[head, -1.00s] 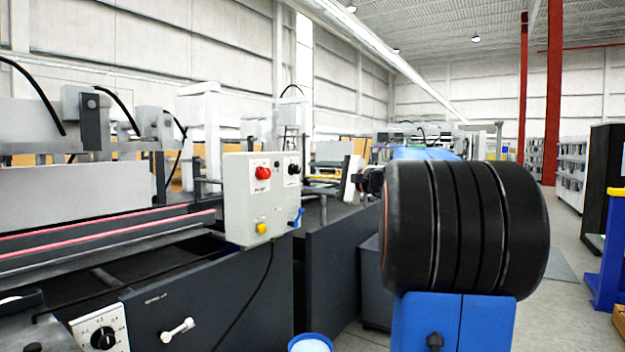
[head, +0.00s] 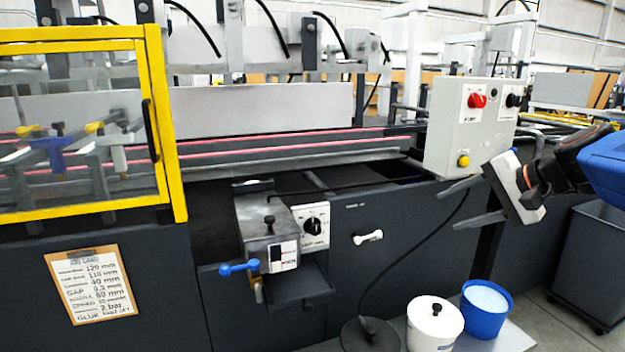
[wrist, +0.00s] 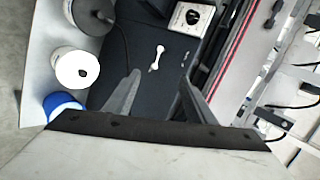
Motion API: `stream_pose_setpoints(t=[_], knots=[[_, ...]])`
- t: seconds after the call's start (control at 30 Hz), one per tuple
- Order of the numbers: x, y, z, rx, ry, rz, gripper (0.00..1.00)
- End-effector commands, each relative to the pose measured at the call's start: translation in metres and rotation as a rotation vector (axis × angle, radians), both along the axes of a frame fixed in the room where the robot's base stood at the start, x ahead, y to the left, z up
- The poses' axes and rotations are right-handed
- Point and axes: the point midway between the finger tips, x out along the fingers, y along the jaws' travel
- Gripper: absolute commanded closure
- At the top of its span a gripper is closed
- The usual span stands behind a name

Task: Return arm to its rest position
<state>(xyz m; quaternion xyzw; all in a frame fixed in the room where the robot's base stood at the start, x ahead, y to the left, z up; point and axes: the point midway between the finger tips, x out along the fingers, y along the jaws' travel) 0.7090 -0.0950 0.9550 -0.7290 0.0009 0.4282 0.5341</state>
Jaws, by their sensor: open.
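My gripper (head: 464,203) is at the right of the head view, with its two grey fingers apart and nothing between them. It is in front of the dark machine panel, just below the grey control box (head: 458,140) with red, black and yellow knobs. In the wrist view my gripper (wrist: 160,92) is also open and empty. Beyond its fingers there are a white handle (wrist: 157,58) on the dark panel and a white dial plate (wrist: 190,18). My arm comes in from the right edge of the head view.
A white lidded pot (head: 434,325) and a blue tub (head: 487,308) stand on a low grey surface below my gripper. A glue unit (head: 268,228) juts from the machine. A yellow-framed guard (head: 165,120) is at left, a clipboard (head: 92,284) below it. Floor shows at lower right.

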Motion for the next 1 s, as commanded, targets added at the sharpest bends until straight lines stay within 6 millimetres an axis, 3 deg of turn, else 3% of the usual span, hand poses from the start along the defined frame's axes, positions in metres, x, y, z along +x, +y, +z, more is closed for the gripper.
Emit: stream_pose_setpoints(t=[0.03,0.2,0.33,0.5,0.7,1.0], knots=[[-0.02,0.016,-0.016,-0.064,0.018,0.048,0.5],[-0.084,0.043,-0.073,-0.298,0.074,0.203,0.5],[-0.131,0.05,-0.113,-0.485,0.095,0.326,0.5],[-0.182,0.044,-0.157,-0.717,0.099,0.479,0.5],[-0.213,0.031,-0.186,-0.897,0.087,0.593,0.5],[-0.22,0.025,-0.194,-0.947,0.083,0.622,0.5]])
